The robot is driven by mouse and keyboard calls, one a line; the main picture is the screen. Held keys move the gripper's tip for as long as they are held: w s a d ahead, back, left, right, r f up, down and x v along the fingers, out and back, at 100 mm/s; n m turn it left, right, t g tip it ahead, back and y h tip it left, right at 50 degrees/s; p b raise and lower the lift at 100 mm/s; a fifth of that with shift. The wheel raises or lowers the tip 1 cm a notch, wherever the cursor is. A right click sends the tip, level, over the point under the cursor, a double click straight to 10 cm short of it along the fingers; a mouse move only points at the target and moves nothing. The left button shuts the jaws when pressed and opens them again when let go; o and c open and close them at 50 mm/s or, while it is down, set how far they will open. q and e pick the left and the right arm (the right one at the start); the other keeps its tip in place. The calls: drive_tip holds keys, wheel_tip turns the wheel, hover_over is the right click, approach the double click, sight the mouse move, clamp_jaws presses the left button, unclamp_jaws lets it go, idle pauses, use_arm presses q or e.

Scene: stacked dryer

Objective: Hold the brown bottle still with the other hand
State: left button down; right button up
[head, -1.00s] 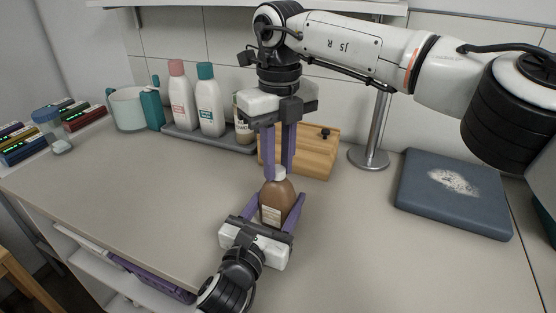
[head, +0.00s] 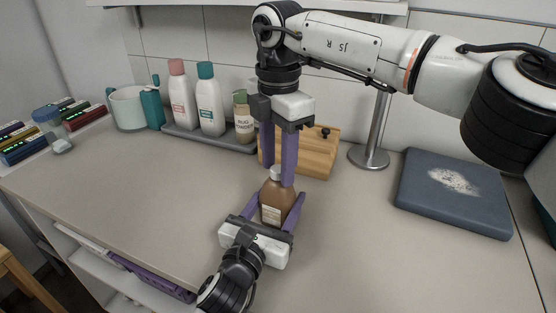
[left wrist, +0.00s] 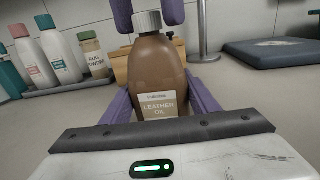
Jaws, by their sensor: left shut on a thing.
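The brown bottle (head: 276,203) stands upright on the counter. Its label in the left wrist view reads "LEATHER OIL" (left wrist: 159,104). My left gripper (head: 273,212) reaches in low from the front, shut on the bottle's body with a purple finger on each side. My right gripper (head: 279,183) points straight down from above. Its two purple fingers stand on either side of the pale cap (left wrist: 147,22), very close to it. I cannot tell whether they press on the cap.
A grey tray (head: 212,139) with a pink-capped bottle (head: 181,98), a teal-capped bottle (head: 208,102) and a rug powder bottle (head: 243,118) stands behind. A wooden box (head: 315,157) is behind the brown bottle. A blue-grey slab (head: 455,195) lies right. The front-left counter is clear.

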use_arm(q)
drive_tip(key=shift+f, duration=0.15)
use_arm(e)
wheel_tip(320, 180, up, 12)
idle(0.7)
use_arm(q)
drive_tip(key=c, duration=0.6)
unclamp_jaws()
drive_tip(key=v, duration=1)
drive_tip(key=shift+s+a, duration=0.1)
drive_tip(key=shift+s, duration=0.05)
use_arm(e)
drive_tip(key=shift+f, duration=0.25)
